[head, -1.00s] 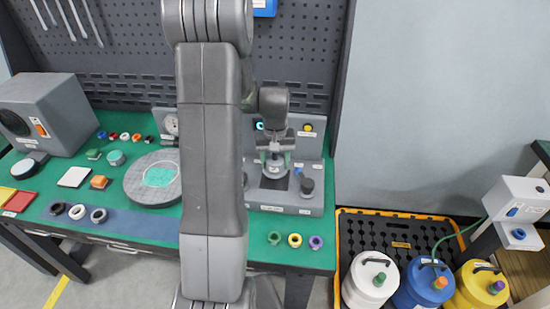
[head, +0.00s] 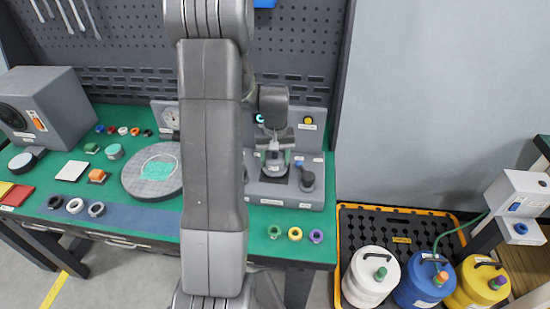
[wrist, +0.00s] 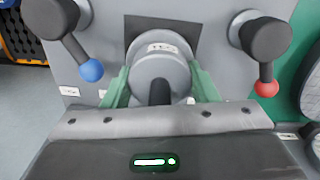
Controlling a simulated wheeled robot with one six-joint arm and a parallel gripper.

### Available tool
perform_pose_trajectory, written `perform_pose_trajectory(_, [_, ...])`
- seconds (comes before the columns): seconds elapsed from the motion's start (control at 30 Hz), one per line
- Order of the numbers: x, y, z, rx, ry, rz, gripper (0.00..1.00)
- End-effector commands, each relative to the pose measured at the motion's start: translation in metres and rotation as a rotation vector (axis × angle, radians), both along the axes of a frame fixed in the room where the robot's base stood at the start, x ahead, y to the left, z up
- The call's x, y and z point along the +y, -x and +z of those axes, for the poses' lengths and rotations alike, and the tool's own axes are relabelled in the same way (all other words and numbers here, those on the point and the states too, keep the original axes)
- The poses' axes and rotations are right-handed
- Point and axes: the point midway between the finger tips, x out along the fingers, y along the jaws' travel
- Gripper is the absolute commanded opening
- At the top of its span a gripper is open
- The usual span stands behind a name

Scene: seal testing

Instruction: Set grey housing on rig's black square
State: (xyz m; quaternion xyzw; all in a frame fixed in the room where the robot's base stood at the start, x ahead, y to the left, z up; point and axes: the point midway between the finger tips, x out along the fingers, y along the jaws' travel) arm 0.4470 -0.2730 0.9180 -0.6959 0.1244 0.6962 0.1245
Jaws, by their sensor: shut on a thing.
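My gripper (head: 274,157) is shut on the grey housing (wrist: 160,68), a round stepped part with a dark knob. Green fingers clasp it from both sides in the wrist view. The housing also shows in the head view (head: 274,168), upright, low over the rig (head: 292,192). The rig's black square (wrist: 140,30) shows behind and beside the housing in the wrist view; its near part is hidden. I cannot tell whether the housing touches it.
A blue-tipped lever (wrist: 90,69) and a red-tipped lever (wrist: 266,88) flank the square. A round grey plate (head: 135,185) lies left of the rig. Three coloured rings (head: 295,233) lie in front. Canisters (head: 370,277) stand on the floor tray at right.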

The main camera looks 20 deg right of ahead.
Motion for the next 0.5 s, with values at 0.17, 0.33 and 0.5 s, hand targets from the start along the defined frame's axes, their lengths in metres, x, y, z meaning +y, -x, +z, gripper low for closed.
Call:
perform_pose_trajectory(0.17, [-0.0002,-0.0002,-0.0033,-0.001,0.0,0.0,0.1])
perform_pose_trajectory(0.33, [-0.0001,-0.0001,-0.0062,-0.001,0.0,0.0,0.1])
perform_pose_trajectory(0.5, [0.0,-0.0001,-0.0057,-0.001,0.0,0.0,0.79])
